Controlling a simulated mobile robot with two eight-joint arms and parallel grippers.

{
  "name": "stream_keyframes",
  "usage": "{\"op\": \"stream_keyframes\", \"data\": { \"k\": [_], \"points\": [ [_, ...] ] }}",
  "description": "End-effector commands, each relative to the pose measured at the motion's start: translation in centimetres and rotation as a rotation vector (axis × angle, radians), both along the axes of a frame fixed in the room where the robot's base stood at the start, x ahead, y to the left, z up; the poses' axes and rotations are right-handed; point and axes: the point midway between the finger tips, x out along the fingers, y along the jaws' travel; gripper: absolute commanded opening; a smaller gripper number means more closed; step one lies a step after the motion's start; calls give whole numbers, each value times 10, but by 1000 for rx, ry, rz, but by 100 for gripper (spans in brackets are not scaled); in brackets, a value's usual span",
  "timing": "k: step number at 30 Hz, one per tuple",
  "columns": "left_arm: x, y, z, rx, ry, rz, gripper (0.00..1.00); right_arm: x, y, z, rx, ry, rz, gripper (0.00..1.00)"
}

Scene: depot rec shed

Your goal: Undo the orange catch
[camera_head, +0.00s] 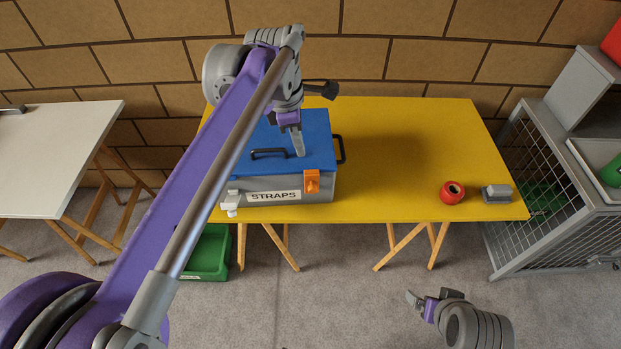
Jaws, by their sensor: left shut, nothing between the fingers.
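The orange catch (312,182) is on the right part of the front of a grey box (290,184) labelled STRAPS. It reaches up to the edge of the box's blue lid (312,128), which lies flat. A white catch (231,202) is at the box's front left corner. My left gripper (299,152) points down over the lid, just behind the orange catch and apart from it. It is shut and empty. My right gripper (415,300) is low at the right, in front of the table, far from the box. Its finger opening is unclear.
The box stands on a yellow table (410,150), with black handles on its lid and side. A red round object (452,192) and a small grey block (497,194) lie at the table's right. A green crate (208,252) is on the floor. A wire cage (555,200) stands right.

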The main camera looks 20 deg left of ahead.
Motion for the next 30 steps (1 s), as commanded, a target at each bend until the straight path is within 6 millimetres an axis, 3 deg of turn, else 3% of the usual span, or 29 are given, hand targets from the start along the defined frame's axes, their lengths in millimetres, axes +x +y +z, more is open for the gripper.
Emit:
{"op": "stream_keyframes", "data": {
  "k": [8, 21, 30],
  "points": [
    [2, -3, -23, 0, 0, -2, 0, -1, 0, -2, 0, 1, 0, 95],
    [11, -15, -111, 1, -1, -3, 0, -2, 0, -8, 0, 4, 0, 95],
    [14, -18, -137, 1, -1, -2, 0, -2, 0, -9, 0, 5, 0, 95]
  ]
}}
